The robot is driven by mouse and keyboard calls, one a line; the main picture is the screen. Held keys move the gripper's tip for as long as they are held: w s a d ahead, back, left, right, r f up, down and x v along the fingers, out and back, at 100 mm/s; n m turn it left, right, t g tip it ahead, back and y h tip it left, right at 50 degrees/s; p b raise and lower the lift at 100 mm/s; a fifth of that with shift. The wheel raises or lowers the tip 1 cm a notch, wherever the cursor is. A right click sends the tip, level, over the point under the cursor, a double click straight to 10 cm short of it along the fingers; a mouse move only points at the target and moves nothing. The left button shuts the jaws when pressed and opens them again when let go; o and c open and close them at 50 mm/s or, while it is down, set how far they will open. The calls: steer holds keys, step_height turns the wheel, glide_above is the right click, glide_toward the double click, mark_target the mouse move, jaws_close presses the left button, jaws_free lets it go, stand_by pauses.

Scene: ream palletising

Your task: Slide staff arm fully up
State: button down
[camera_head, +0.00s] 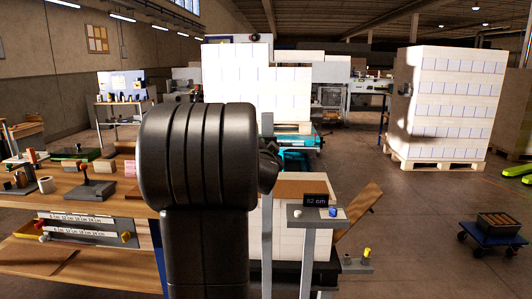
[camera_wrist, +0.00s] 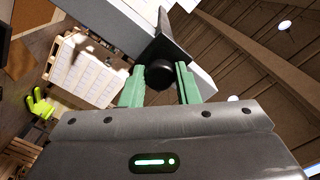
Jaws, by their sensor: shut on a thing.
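In the wrist view my gripper (camera_wrist: 160,82) has its green fingers on either side of a round black knob (camera_wrist: 159,74), shut on it. The knob sits on a dark piece, which I take for the staff arm (camera_wrist: 162,47), beside a wide grey bar (camera_wrist: 200,75). In the head view the upright grey staff (camera_head: 267,225) stands just right of my black arm. My arm hides most of the gripper and the staff arm there. A small display (camera_head: 315,200) reading about 82 cm stands on a grey shelf to the right of the staff.
A stack of white reams (camera_head: 288,225) with a brown top stands behind the staff. A wooden workbench (camera_head: 125,200) with tools is at the left. Tall loaded pallets (camera_head: 450,105) stand at the back right. A blue trolley (camera_head: 490,232) is at the right; floor around it is clear.

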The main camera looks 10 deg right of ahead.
steer(key=shift+r, duration=0.45)
steer(key=c, duration=1.1)
jaws_free()
steer(key=shift+f, duration=0.15)
steer(key=v, duration=1.3)
steer(key=shift+s+a, duration=0.1)
steer(key=shift+s, duration=0.25)
steer(key=x, duration=1.3)
steer(key=shift+w+f, duration=0.15)
steer(key=shift+w, duration=0.25)
